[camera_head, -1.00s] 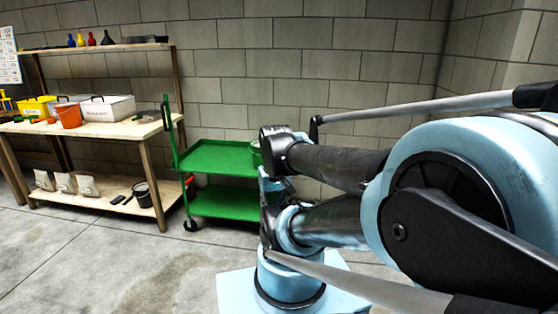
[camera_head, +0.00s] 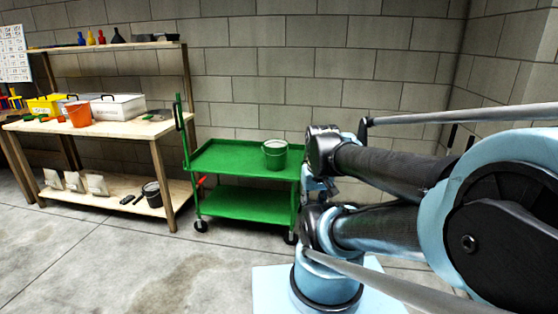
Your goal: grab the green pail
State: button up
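The green pail (camera_head: 275,155) stands upright on the top shelf of the green cart (camera_head: 222,153), near the shelf's right end. Its rim is light and its body is dark green. My arm covers the right of the view, and its links pass just right of the cart. The end of my arm with the gripper cannot be made out, so I cannot see whether it is open or shut. The pail stands apart from the visible arm links.
A wooden workbench (camera_head: 95,128) stands left of the cart, with an orange bucket (camera_head: 79,112), white boxes and a yellow bin on top. A dark bucket (camera_head: 152,195) and several bags are on its lower shelf. A block wall is behind. The floor (camera_head: 130,265) in front is clear.

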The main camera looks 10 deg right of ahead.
aim_at(276, 149)
jog(key=i, duration=0.95)
jog(key=u, duration=0.05)
